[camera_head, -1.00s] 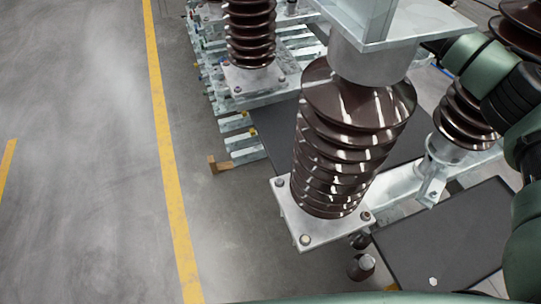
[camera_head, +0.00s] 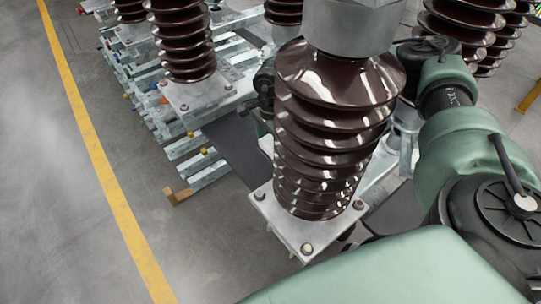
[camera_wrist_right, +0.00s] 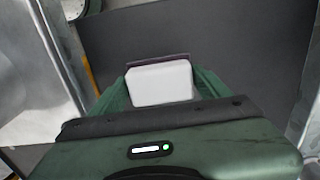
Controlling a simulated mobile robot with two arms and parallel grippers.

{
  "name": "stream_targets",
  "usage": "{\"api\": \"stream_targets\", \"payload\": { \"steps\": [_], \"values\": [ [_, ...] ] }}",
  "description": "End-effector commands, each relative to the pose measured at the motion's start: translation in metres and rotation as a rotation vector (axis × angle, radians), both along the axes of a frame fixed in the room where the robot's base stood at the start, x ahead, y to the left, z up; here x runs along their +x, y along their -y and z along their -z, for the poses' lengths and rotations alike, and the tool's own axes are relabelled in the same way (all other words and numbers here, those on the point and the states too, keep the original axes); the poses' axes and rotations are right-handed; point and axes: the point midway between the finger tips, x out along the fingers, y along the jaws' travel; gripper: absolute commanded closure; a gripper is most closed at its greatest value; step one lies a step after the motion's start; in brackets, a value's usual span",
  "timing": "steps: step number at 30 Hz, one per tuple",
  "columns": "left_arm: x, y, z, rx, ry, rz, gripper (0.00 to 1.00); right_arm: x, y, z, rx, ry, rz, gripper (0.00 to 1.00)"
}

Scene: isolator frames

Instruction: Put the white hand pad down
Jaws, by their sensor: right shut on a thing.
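The white hand pad (camera_wrist_right: 160,84) is a pale block with rounded corners in the right wrist view. My right gripper (camera_wrist_right: 160,76) is shut on it, with a green finger at each side. The pad lies over a dark grey flat surface (camera_wrist_right: 215,45) that fills much of that view. I cannot tell whether the pad touches this surface. In the head view my right arm comes in from the right and passes behind the large brown insulator (camera_head: 330,120); the pad is hidden there. My left gripper is not in view.
The large insulator stands on a metal base plate (camera_head: 300,232), close to my right arm. More ribbed insulators, one at the upper left (camera_head: 183,45), stand on metal frames. A dark panel (camera_head: 232,145) lies behind the base plate. Open floor (camera_head: 60,200) with a yellow line is at the left.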

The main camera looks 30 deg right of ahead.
Motion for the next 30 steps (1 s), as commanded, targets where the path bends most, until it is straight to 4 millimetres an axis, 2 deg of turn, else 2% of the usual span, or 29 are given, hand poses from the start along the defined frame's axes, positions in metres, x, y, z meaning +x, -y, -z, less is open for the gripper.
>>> {"api": "stream_targets", "payload": {
  "steps": [3, 8, 15, 28, 29, 30],
  "values": [
    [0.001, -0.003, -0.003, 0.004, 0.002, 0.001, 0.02, 0.0, 0.0, 0.018, -0.001, -0.001, 0.0, 0.71],
    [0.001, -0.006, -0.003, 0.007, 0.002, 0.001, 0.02, 0.0, 0.0, 0.031, -0.001, -0.001, 0.0, 0.71],
    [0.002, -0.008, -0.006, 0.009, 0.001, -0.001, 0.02, 0.0, 0.0, 0.064, -0.001, 0.0, -0.001, 0.71],
    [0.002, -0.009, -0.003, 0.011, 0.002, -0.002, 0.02, 0.0, 0.0, 0.073, 0.0, 0.0, 0.0, 0.71],
    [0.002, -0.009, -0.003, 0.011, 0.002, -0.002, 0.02, 0.0, 0.0, 0.073, 0.0, 0.0, 0.0, 0.21],
    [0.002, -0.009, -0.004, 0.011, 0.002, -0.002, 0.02, 0.0, 0.0, 0.072, 0.0, 0.0, -0.001, 0.1]
  ]
}}
